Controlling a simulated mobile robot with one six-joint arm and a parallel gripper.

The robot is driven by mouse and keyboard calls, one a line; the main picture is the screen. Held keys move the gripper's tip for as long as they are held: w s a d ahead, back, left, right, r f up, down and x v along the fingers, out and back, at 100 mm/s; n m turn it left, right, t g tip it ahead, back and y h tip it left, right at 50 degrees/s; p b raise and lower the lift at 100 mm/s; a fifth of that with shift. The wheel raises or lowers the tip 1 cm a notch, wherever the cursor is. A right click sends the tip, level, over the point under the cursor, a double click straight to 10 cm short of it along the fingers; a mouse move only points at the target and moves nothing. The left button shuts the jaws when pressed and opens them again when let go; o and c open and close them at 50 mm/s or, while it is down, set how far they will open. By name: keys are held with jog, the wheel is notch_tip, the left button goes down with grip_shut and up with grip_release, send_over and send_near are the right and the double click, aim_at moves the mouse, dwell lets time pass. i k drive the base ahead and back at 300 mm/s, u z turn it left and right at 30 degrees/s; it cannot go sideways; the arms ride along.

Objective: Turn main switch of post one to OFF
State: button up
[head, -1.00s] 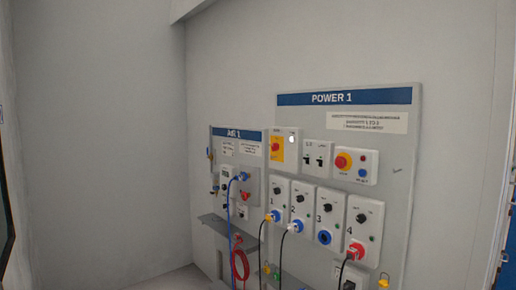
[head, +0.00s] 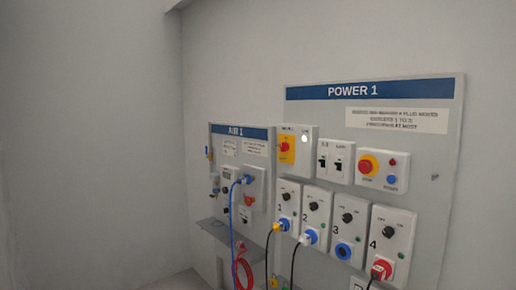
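The main switch (head: 285,148) is a red rotary handle on a yellow plate, at the top left of the POWER 1 panel (head: 440,150). I cannot make out the handle's exact position. A round white lamp (head: 304,139) beside it looks lit. My gripper is not in view.
Right of the main switch are two black breakers (head: 335,163) and a red emergency button (head: 369,166) on yellow. Below are several numbered sockets with black knobs, some with plugs and hanging cables. The AIR 1 panel (head: 240,134) with a shelf (head: 222,231) stands to the left.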

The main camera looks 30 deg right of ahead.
aim_at(285, 146)
jog(key=u, duration=0.55)
jog(key=i, duration=1.05)
jog(key=u, duration=0.3)
